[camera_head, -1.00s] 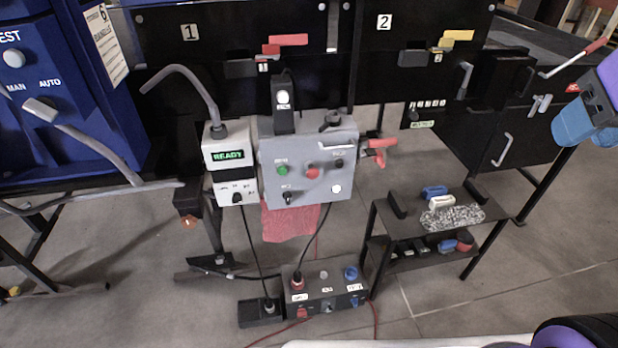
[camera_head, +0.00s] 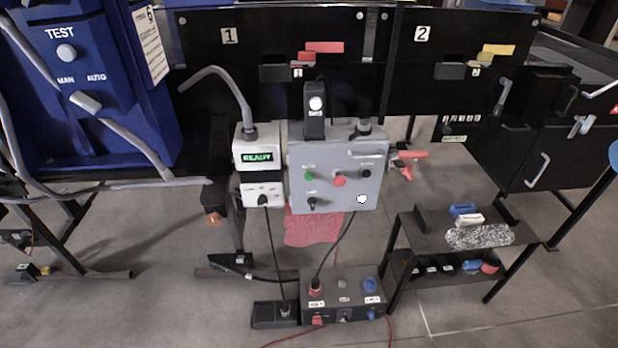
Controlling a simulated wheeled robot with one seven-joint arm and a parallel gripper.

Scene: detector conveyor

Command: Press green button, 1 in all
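The green button (camera_head: 308,175) is a small round knob on the upper left of the front of a grey control box (camera_head: 340,190). A red button (camera_head: 339,180) is to its right, with a black knob (camera_head: 366,174) farther right. A black switch (camera_head: 312,203) is below the green button, and a white round button or lamp (camera_head: 361,199) is at the lower right. Nothing covers the green button. My gripper is not in view.
A white unit with a green READY display (camera_head: 257,157) stands left of the grey box. A blue cabinet (camera_head: 100,120) is at the left. A low black table (camera_head: 420,240) is at the right, and a black switch box (camera_head: 343,292) is on the floor.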

